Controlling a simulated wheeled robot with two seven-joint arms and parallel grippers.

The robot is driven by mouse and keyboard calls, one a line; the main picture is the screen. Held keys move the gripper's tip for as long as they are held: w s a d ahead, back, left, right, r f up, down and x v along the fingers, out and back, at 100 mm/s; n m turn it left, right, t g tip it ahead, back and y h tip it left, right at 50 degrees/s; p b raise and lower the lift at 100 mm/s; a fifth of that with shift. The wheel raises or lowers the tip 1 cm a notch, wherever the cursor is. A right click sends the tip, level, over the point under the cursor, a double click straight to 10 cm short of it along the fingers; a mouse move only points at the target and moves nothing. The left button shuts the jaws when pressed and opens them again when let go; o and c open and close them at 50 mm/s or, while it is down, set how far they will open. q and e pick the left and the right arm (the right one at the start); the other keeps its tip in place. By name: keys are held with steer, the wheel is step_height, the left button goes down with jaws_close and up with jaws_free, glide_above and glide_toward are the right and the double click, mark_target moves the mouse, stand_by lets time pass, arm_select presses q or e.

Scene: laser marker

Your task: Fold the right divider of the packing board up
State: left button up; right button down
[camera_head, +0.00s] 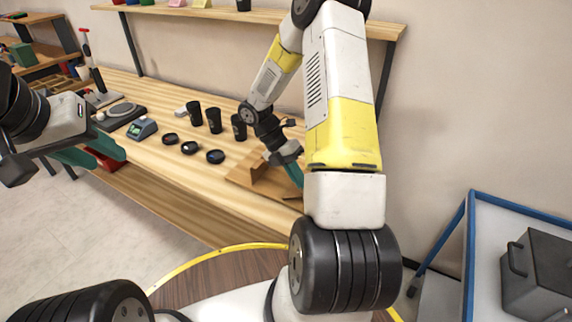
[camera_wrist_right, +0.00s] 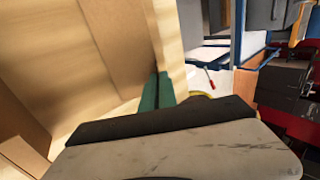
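The brown packing board (camera_head: 244,180) lies on the wooden table near its right end, with a raised brown panel on it. My right arm hides part of the board. My right gripper (camera_head: 294,169) is at the board's right side, teal fingers pointing down. In the right wrist view its fingers (camera_wrist_right: 156,92) are close together with nothing visible between them. They are beside a brown panel (camera_wrist_right: 118,40); I cannot tell whether they touch it, or which panel is the right divider. My left gripper (camera_head: 88,154) is open and empty, in front of the table's left part.
Black cups (camera_head: 214,120) and round black lids (camera_head: 190,148) stand left of the board. A blue-grey scale (camera_head: 142,128) is further left. A shelf (camera_head: 250,14) runs above the table. A blue-edged table with a grey box (camera_head: 540,275) stands at right.

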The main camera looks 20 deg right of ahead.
stand_by(0.4)
steer(key=c, duration=1.6)
jaws_free()
steer(key=shift+c, duration=0.2)
steer(key=v, duration=0.8)
steer(key=shift+f, duration=0.1)
